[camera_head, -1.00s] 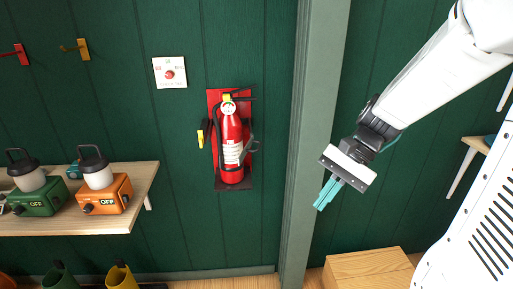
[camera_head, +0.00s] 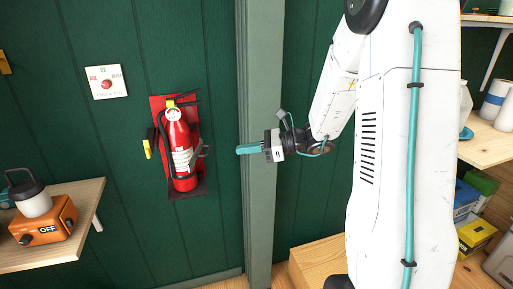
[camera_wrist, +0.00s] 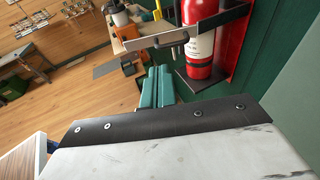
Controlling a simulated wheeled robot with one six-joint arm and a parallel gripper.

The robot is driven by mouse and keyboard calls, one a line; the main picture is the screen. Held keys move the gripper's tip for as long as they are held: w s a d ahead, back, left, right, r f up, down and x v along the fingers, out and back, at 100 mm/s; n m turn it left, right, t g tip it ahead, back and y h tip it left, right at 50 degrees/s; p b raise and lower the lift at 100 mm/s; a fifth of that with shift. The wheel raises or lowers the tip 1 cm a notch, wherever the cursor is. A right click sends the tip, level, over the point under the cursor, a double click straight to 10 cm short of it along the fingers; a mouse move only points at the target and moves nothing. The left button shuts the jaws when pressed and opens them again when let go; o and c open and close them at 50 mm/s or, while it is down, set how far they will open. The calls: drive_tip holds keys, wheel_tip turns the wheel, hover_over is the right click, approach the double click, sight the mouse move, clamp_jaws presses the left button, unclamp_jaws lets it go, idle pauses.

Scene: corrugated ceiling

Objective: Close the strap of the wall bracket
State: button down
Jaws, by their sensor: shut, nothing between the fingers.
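A red fire extinguisher (camera_head: 180,150) stands upright in a red wall bracket (camera_head: 158,104) on the green wall; both also show at the top of the wrist view, the extinguisher (camera_wrist: 201,45) above a dark bottom ledge (camera_wrist: 200,82). My gripper (camera_head: 240,149) has teal fingers, shut and empty, pointing left towards the strap with a gap between. The fingers (camera_wrist: 158,75) appear below the strap in the wrist view.
A green post (camera_head: 262,210) stands just behind my gripper. A shelf (camera_head: 75,240) with an orange device (camera_head: 45,222) is at lower left. A wooden box (camera_head: 312,258) sits on the floor. A switch panel (camera_head: 106,82) is on the wall at upper left.

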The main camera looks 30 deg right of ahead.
drive_tip(key=x, duration=0.8)
drive_tip(key=shift+t, duration=0.3)
